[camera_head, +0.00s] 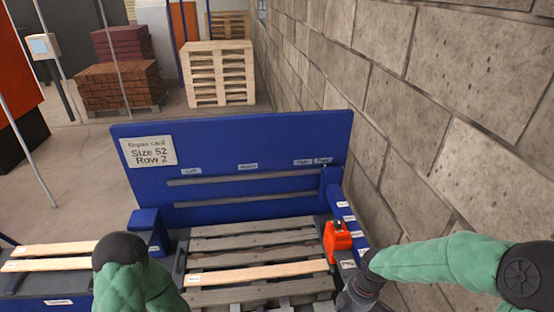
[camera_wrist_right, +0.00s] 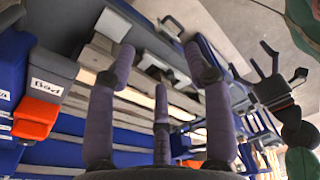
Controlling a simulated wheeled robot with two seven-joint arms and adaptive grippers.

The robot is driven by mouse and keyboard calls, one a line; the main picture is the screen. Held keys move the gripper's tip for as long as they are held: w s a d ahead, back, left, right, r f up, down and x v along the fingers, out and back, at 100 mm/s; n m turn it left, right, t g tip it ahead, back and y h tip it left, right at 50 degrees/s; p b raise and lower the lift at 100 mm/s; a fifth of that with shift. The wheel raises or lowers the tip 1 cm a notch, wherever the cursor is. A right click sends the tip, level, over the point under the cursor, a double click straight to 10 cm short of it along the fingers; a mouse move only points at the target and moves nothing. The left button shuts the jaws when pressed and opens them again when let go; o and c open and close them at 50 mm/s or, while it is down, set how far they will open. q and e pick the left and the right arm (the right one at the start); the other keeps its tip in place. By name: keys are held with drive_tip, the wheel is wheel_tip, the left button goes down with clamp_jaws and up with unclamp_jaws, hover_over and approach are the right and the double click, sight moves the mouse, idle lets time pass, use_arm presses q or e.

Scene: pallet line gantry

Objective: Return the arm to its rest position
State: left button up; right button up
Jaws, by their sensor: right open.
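My right arm, in a green sleeve, reaches in from the right in the head view. Its dark gripper (camera_head: 357,292) is at the lower edge, beside the right end of the pallet, and partly cut off. In the right wrist view the purple fingers of this gripper (camera_wrist_right: 160,85) are spread and empty, with pallet slats and blue frame behind them. My left arm shows at the lower left of the head view as a green sleeve with a black joint; its gripper is hidden there. In the right wrist view the dark left gripper (camera_wrist_right: 273,75) has spread fingers and appears empty.
A slatted pallet (camera_head: 250,243) with one lighter board (camera_head: 258,272) lies before a blue backboard (camera_head: 235,140). An orange-red item (camera_head: 337,240) stands at its right end. A block wall (camera_head: 440,120) is close on the right. Light boards (camera_head: 50,249) lie at left.

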drive_tip(key=s+a+f+m+y+b, duration=0.1)
drive_tip(key=s+a+f+m+b, duration=0.2)
drive_tip(key=f, duration=1)
drive_tip(key=s+a+f+m+b, duration=0.4)
drive_tip(key=f+m+b, duration=0.5)
drive_tip(key=f, duration=0.5)
drive_tip(key=s+a+f+m+y+b, duration=0.1)
drive_tip(key=s+a+f+m+b, duration=0.2)
drive_tip(key=f, duration=1)
drive_tip(key=s+m+b, duration=0.1)
drive_tip(key=m+b, duration=0.2)
drive_tip(key=b, duration=0.1)
drive_tip(key=shift+s+a+f+m+y, duration=0.2)
drive_tip(key=shift+a+f+m+y, duration=0.1)
drive_tip(key=shift+f+m, duration=0.1)
